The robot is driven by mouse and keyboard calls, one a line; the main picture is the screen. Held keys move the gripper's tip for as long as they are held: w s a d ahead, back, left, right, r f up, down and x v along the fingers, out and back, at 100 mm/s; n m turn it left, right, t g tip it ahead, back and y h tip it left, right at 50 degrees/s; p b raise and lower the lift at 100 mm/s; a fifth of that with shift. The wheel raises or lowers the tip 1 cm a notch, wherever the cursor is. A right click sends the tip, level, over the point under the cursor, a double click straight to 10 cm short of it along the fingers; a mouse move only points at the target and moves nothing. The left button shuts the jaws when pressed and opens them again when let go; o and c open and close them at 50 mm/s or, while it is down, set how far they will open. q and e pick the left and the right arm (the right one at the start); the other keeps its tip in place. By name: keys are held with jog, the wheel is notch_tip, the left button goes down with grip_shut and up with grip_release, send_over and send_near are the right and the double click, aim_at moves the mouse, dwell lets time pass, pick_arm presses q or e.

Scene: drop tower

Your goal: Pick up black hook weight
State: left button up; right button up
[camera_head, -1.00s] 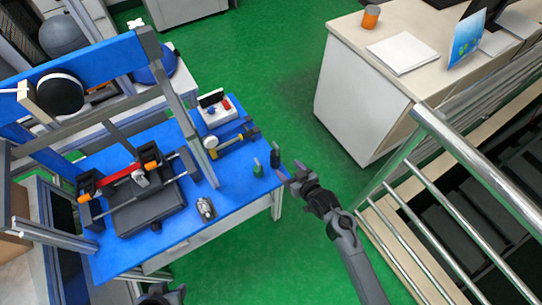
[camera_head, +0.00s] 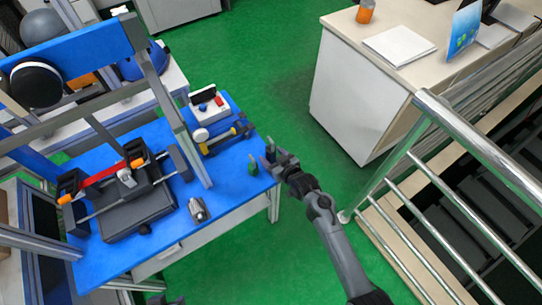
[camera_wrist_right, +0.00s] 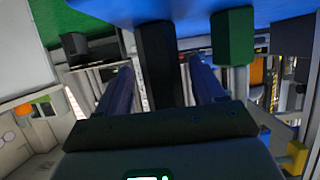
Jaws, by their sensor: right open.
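The black hook weight (camera_head: 270,147) stands at the right edge of the blue table, partly covered by my right gripper (camera_head: 269,161) in the head view. In the right wrist view, the dark upright weight (camera_wrist_right: 156,60) shows between the two separated fingers of my right gripper (camera_wrist_right: 163,82). The fingers are open, and I cannot tell whether either touches it. A green weight (camera_head: 253,166) stands just left of it; it also shows in the wrist view (camera_wrist_right: 232,36), beyond the right finger. Only a small part of my left gripper (camera_head: 166,300) shows at the bottom edge.
Right of the table is open green floor, then a steel railing (camera_head: 470,145) and a white cabinet (camera_head: 355,105).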

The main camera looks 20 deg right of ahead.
aim_at(268, 153)
jog(key=shift+b+x, duration=0.5)
jog(key=shift+x, duration=1.1)
grip_shut()
jog(key=shift+a+r, duration=0.1)
jog(key=shift+r, duration=0.15)
